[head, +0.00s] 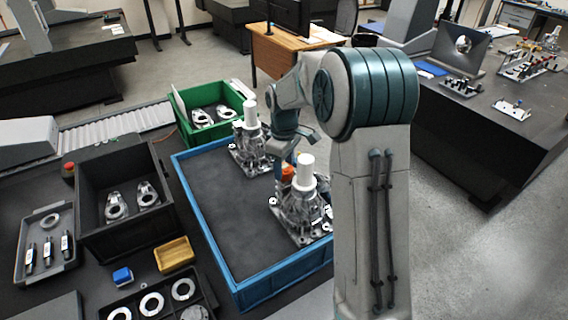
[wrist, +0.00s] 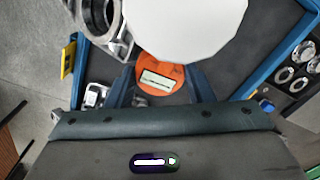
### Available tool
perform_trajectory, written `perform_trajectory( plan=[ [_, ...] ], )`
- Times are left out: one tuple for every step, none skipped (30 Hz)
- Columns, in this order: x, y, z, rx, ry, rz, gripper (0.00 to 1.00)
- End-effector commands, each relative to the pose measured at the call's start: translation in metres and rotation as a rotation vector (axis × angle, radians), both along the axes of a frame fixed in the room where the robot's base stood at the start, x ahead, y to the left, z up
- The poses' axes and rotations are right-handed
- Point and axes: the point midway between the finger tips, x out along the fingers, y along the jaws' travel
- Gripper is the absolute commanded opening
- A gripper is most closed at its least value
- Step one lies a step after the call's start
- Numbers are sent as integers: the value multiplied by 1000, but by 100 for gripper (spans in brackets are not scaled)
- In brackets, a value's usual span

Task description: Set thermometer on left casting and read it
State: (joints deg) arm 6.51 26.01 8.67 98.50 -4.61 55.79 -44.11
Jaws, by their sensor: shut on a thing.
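The orange thermometer (wrist: 150,87) sits between the two fingers of my gripper (wrist: 160,90) in the wrist view. Its pale display faces the camera, but the reading is too small to make out. In the head view the thermometer (head: 288,172) shows behind the white post of the nearer, right casting (head: 297,213). The left casting (head: 248,150), also with a white post, stands farther back. My gripper is shut on the thermometer; whether the thermometer touches a casting cannot be told. A large white post top (wrist: 187,25) is close by in the wrist view.
Both castings stand in a blue-rimmed tray (head: 196,213) whose left half is bare. A green crate (head: 181,117), a black bin (head: 112,232), a yellow box (head: 174,254) and a small blue block (head: 122,276) lie around it.

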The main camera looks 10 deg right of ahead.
Motion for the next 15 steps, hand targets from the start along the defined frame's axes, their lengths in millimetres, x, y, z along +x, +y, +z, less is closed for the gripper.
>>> perform_trajectory(
  plan=[
    [0,0,0,0,0,0,24],
    [0,0,0,0,0,0,24],
    [0,0,0,0,0,0,24],
    [0,0,-1,0,0,0,24],
    [0,0,-2,0,0,0,24],
    [0,0,-3,0,0,0,24],
    [0,0,-4,0,0,0,50],
    [0,0,-3,0,0,0,59],
    [0,0,-3,0,0,0,70],
    [0,0,-3,0,0,0,70],
    [0,0,-2,0,0,0,70],
    [0,0,-2,0,0,0,70],
    [0,0,-2,0,0,0,70],
    [0,0,-2,0,0,0,70],
    [0,0,-2,0,0,0,70]
  ],
)
